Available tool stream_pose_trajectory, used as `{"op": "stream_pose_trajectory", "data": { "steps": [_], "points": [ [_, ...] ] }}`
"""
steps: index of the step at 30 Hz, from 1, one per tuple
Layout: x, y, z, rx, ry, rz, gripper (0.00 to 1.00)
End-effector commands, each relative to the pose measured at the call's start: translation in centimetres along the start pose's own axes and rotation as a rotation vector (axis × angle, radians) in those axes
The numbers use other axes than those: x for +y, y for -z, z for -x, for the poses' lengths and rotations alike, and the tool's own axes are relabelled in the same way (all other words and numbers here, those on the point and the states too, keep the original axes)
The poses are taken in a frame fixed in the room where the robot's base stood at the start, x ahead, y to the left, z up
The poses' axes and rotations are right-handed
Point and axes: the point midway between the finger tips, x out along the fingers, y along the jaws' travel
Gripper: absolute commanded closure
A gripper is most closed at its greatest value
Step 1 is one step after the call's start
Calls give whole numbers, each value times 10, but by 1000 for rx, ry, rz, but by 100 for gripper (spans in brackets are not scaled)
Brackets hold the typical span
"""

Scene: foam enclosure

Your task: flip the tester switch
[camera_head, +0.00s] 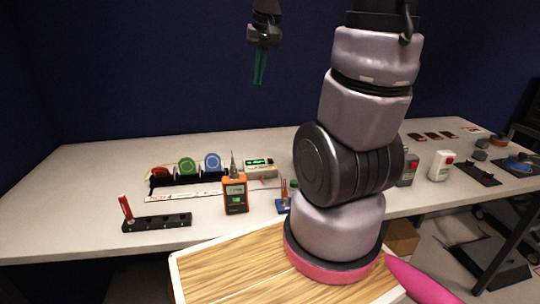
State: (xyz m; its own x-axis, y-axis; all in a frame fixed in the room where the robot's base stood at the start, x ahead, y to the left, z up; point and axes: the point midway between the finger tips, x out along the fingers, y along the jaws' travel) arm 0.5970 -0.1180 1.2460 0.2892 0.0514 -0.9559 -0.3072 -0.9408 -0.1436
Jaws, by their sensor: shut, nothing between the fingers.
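An orange handheld tester (235,195) with a dark front, a small green screen and a pointed probe on top stands on the white table, left of my arm. Its switch is too small to make out. My gripper (260,68) hangs high above the table at the top of the view, its green fingers together, with nothing between them. It is well above the tester and apart from it.
Coloured spools in a black holder (188,182) stand behind left of the tester. A white box with a green display (260,169) is behind it. A black rail (156,222) with a red-handled piece lies left. A small blue-based item (284,205) stands right.

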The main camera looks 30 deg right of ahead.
Motion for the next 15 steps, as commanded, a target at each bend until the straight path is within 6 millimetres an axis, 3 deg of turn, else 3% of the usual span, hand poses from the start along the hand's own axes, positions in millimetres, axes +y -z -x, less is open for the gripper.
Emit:
{"op": "stream_pose_trajectory", "data": {
  "steps": [7,15],
  "points": [
    [28,33,-74,-130,-76,20,100],
    [55,48,-141,-237,-126,45,100]
  ]
}}
